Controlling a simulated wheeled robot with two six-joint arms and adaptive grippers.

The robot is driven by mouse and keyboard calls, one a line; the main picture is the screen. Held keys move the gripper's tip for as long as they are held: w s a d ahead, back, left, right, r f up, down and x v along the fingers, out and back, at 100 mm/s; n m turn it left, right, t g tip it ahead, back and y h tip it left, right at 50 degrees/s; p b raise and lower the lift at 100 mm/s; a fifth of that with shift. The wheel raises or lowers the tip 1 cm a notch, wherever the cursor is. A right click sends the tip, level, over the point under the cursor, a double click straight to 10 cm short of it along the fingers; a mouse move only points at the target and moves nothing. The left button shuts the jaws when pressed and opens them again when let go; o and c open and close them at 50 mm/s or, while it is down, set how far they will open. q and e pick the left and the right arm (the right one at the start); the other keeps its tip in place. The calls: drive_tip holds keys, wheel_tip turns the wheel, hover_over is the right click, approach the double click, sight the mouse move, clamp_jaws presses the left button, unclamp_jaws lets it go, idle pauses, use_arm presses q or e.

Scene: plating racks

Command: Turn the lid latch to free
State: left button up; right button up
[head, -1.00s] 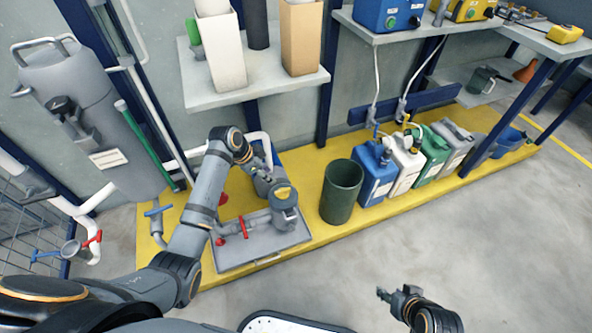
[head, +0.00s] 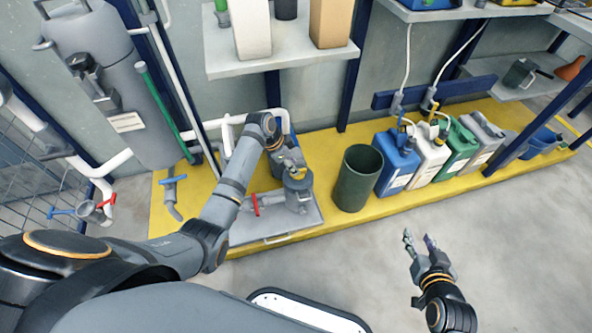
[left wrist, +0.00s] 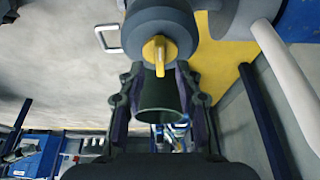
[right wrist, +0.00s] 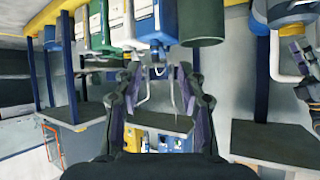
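The lid latch (left wrist: 158,52) is a yellow knob with a raised bar, set in the middle of a round grey lid (left wrist: 140,22) in the left wrist view. In the head view the grey housing (head: 299,194) stands on the tray, its yellow top partly hidden by my left arm. My left gripper (left wrist: 158,76) is open, its fingers on either side of the view just below the latch, apparently apart from it. My right gripper (head: 420,242) is open and empty over the floor; its spread fingers also show in the right wrist view (right wrist: 159,76).
A red-handled valve (head: 256,204) sits beside the housing on the grey tray (head: 262,231). A dark green bin (head: 357,180) stands close to its right, then blue, white, green and grey jerrycans (head: 398,160). A shelf (head: 283,57) overhangs behind. The floor in front is clear.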

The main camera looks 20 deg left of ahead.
use_arm(q)
drive_tip(key=b+x, duration=0.1)
drive_tip(key=x, duration=0.2)
drive_tip(key=shift+d+f, duration=0.1)
use_arm(e)
drive_tip(key=w+r+t, duration=0.2)
drive_tip(key=r+t, duration=0.1)
drive_tip(key=r, duration=0.4)
drive_tip(key=w+r+t, duration=0.3)
drive_tip(key=r+t, duration=0.1)
drive_tip(key=r, duration=0.4)
drive_tip(key=shift+w+d, duration=0.3)
drive_tip(key=shift+w, duration=0.05)
use_arm(q)
drive_tip(key=shift+c, duration=0.3)
clamp_jaws()
